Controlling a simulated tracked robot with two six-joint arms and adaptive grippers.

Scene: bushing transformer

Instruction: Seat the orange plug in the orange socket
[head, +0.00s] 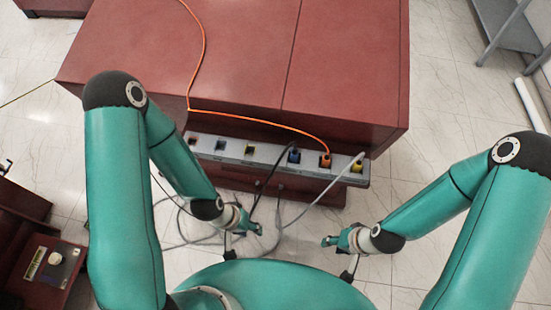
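The orange plug (325,160) is on the end of an orange cable (262,121) and sits at a socket in the grey socket strip (272,158) on the cabinet's front. The socket's own face is mostly hidden by the plug, and how deep the plug sits cannot be told. My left gripper (252,228) is below the strip, left of the plug and apart from it. My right gripper (332,241) is below the plug, in front of the strip, and apart from it. Both grippers look empty; their finger openings are too small to judge.
The red-brown cabinet (240,50) fills the upper middle. A blue plug (293,155) and a yellow plug (357,166) flank the orange one. Black and grey cables hang to the floor. A small table (70,250) stands lower left. Floor at right is mostly clear.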

